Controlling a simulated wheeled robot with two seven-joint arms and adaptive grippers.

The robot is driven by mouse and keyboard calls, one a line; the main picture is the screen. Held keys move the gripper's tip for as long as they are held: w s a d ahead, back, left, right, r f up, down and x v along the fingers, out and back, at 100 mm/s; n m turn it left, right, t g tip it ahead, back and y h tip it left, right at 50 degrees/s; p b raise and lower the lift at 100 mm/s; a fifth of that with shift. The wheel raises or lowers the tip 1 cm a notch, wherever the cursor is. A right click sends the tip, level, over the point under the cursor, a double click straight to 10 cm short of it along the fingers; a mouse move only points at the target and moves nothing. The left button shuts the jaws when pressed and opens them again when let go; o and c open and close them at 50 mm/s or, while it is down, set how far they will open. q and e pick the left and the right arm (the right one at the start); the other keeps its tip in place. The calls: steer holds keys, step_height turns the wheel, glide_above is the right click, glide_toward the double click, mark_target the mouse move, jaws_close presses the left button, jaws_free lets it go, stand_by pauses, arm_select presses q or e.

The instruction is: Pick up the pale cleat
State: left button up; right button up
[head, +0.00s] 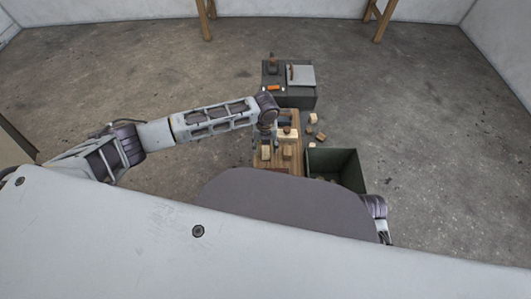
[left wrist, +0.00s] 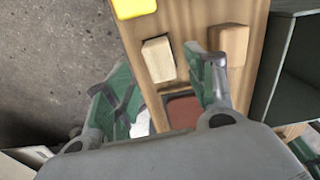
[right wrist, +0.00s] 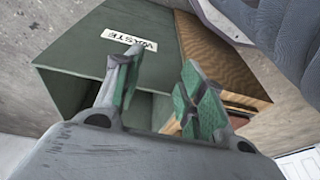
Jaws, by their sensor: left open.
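The pale cleat (left wrist: 158,60) is a small cream block on a plywood board (left wrist: 185,15) in the left wrist view. It lies between the lines of the two fingers of my left gripper (left wrist: 158,76), which is open and empty; I cannot tell whether they touch it. In the head view my left gripper (head: 267,138) hangs over the board beside several small blocks. My right gripper (right wrist: 160,68) is open and empty in the right wrist view, near the green bin.
A browner block (left wrist: 230,42) sits right of the cleat and a yellow piece (left wrist: 134,7) beyond it. The green bin (right wrist: 85,60) labelled WASTE stands against the board's right side. A dark cabinet (head: 301,97) stands behind. Several loose blocks (head: 313,118) lie near the bin.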

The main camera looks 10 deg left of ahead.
mark_target(266, 150)
arm_select(q)
steer(key=shift+f, duration=0.15)
arm_select(e)
steer(key=shift+f, duration=0.15)
arm_select(q)
steer(key=shift+f, duration=0.25)
steer(key=shift+f+b, duration=0.3)
steer(key=shift+b, duration=0.1)
steer(key=shift+w+f+b, duration=0.1)
steer(key=shift+f+b, duration=0.6)
steer(key=shift+f, duration=1.2)
arm_select(e)
steer(key=r, duration=0.3)
steer(key=shift+a+r+t, duration=0.3)
steer(key=shift+t, duration=0.1)
arm_select(q)
steer(key=shift+c, duration=0.5)
arm_select(e)
steer(key=shift+f, duration=0.1)
arm_select(q)
steer(key=c, duration=1)
steer(key=shift+r, duration=0.15)
